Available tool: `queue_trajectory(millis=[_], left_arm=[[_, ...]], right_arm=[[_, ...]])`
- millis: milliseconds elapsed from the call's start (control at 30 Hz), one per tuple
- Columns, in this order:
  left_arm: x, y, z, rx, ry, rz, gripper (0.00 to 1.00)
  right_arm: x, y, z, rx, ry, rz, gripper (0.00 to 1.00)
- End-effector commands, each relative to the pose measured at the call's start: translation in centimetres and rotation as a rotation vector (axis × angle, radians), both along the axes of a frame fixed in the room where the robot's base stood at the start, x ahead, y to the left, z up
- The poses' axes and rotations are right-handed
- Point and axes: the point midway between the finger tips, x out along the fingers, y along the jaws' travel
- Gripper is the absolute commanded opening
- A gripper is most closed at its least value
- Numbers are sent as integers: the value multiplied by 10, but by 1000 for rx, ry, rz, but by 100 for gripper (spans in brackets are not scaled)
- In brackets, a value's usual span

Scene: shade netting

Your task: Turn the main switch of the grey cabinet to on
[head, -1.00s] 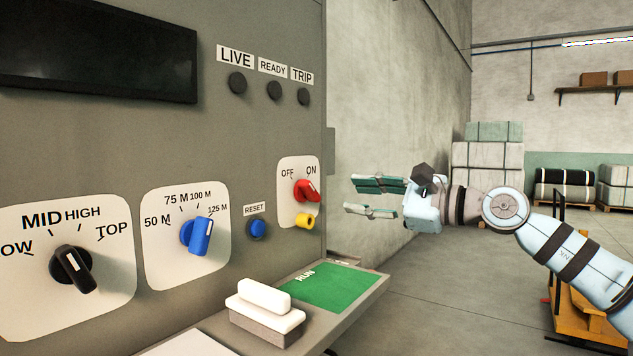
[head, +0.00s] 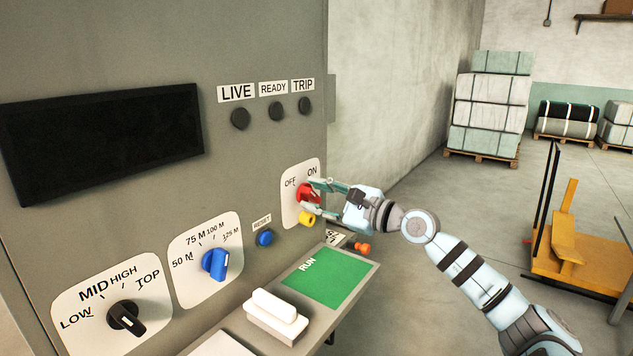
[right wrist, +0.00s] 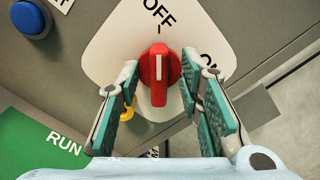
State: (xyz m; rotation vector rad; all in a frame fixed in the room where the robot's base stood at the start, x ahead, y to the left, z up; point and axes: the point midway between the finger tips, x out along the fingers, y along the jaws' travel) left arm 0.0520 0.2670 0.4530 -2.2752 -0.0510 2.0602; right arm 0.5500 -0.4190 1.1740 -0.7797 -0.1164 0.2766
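The main switch is a red knob (head: 304,193) on a white plate (head: 290,213) marked OFF and ON, on the grey cabinet (head: 265,45). In the right wrist view the red knob (right wrist: 159,82) stands upright, its white mark toward the OFF label. My right gripper (head: 313,196) is at the switch. In its wrist view the right gripper (right wrist: 160,85) is open, one finger on each side of the knob, with gaps showing. A yellow part (head: 307,218) sits just below the knob, partly hidden by a finger in the wrist view. My left gripper is not in view.
A blue RESET button (head: 264,238), a blue selector (head: 215,264) and a black selector (head: 124,317) are left of the switch. A ledge below carries a green RUN panel (head: 326,277) and a white handle (head: 276,309).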

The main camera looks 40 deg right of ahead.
Motion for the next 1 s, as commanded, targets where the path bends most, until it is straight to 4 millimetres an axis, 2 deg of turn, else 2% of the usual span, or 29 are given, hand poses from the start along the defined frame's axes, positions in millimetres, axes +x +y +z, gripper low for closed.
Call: queue_trajectory(millis=[300, 500, 533, 1000], left_arm=[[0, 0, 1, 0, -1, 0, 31], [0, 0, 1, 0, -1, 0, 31], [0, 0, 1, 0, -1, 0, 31], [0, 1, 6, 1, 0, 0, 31]], right_arm=[[3, 1, -1, -1, 3, 0, 33], [2, 1, -1, -1, 3, 0, 1], [2, 1, -1, -1, 3, 0, 0], [2, 1, 0, 61, 22, 1, 0]])
